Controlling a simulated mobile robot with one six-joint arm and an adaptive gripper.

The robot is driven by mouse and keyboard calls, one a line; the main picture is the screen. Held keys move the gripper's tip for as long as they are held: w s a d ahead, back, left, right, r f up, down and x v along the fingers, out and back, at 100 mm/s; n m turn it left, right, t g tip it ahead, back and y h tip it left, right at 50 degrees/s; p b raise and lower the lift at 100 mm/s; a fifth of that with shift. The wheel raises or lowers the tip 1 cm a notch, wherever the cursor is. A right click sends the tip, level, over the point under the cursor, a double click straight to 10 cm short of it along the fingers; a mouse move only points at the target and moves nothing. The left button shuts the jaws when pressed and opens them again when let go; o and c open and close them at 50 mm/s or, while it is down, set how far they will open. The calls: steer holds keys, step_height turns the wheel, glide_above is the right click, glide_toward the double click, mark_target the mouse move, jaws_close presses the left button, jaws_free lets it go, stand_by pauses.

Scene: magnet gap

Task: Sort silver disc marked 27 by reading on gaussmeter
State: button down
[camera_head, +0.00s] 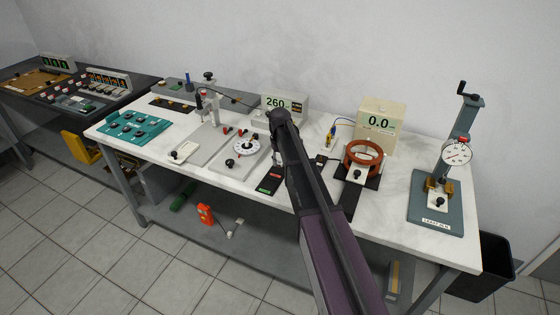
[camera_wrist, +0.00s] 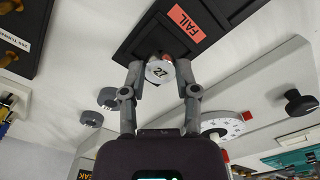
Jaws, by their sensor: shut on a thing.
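The silver disc marked 27 (camera_wrist: 158,72) is between the two fingertips of my gripper (camera_wrist: 160,82) in the wrist view, its number facing the camera. It is over or at the edge of a black tray (camera_wrist: 133,48) with a red FAIL label (camera_wrist: 187,22); I cannot tell whether it touches. In the head view the black tray (camera_head: 258,193) lies at the table's front, and my arm hides most of the gripper. One display box (camera_head: 291,103) reads 260 and another (camera_head: 380,122) reads 0.0. I cannot read which is the gaussmeter.
Two grey discs (camera_wrist: 108,97) (camera_wrist: 91,118) lie left of my gripper in the wrist view.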

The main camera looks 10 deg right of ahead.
steer(key=shift+f+b, duration=0.7)
steer(key=shift+f, duration=0.2)
steer(key=shift+f, duration=0.2)
stand_by(0.7)
steer(key=shift+c, duration=1.4)
jaws_free()
steer(key=c, duration=0.5)
steer(key=shift+a+r+p, duration=0.1)
steer(key=shift+r+p, duration=2)
steer(key=shift+r, duration=0.2)
